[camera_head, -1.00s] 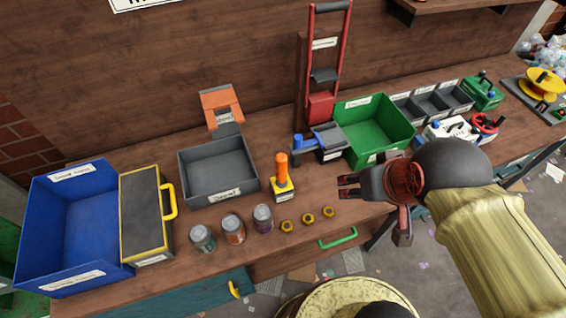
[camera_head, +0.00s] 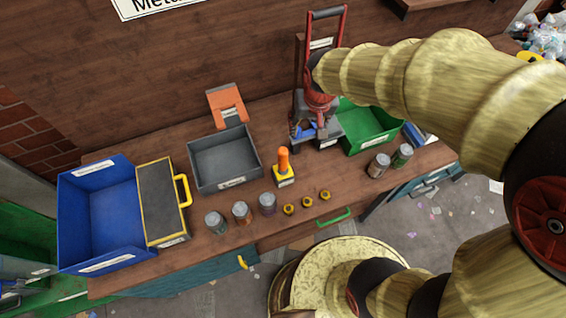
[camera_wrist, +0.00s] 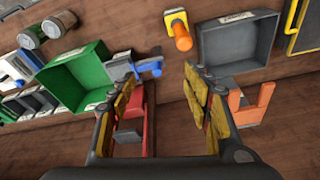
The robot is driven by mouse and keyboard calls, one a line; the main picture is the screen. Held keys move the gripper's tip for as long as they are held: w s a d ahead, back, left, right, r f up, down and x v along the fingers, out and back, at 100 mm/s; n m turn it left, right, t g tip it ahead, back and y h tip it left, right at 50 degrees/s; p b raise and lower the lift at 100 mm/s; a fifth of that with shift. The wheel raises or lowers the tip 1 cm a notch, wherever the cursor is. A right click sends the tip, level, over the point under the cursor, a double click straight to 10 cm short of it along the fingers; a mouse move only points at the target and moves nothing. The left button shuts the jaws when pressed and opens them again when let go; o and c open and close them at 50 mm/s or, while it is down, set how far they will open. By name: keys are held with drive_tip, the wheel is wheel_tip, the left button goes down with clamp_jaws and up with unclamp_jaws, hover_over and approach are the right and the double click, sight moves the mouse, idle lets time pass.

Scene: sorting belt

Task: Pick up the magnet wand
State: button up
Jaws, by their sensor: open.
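An orange-handled tool with a yellow base (camera_head: 284,167), which I take to be the magnet wand, stands upright on the wooden bench. In the wrist view its orange handle (camera_wrist: 182,38) shows near the top, beyond the fingertips and slightly right of the gap between them. My gripper (camera_head: 310,130) is above the back of the bench, to the right of the wand and apart from it. In the wrist view my gripper (camera_wrist: 163,78) is open, with nothing between its fingers.
A grey bin (camera_head: 223,184) stands left of the wand and a green bin (camera_head: 362,147) right. Several cans and yellow nuts (camera_head: 307,202) line the front. A red-framed tool (camera_head: 341,30) stands behind my gripper. A blue bin (camera_head: 70,215) is far left.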

sight(285, 150)
drive_tip(key=shift+g, duration=0.8)
drive_tip(key=w+a+f, duration=0.1)
drive_tip(key=a+f, duration=0.1)
drive_tip(key=f, duration=0.3)
drive_tip(key=w+a+f, duration=0.1)
drive_tip(key=a+f, duration=0.1)
drive_tip(key=f, duration=0.3)
drive_tip(key=w+a+f, duration=0.1)
drive_tip(key=a+f, duration=0.1)
drive_tip(key=f, duration=0.4)
drive_tip(key=shift+w+f, duration=0.1)
drive_tip(key=f, duration=0.7)
drive_tip(key=shift+w+a+f, duration=0.2)
drive_tip(key=shift+w+a, duration=0.05)
drive_tip(key=shift+w, duration=0.15)
drive_tip(key=c, duration=0.3)
clamp_jaws()
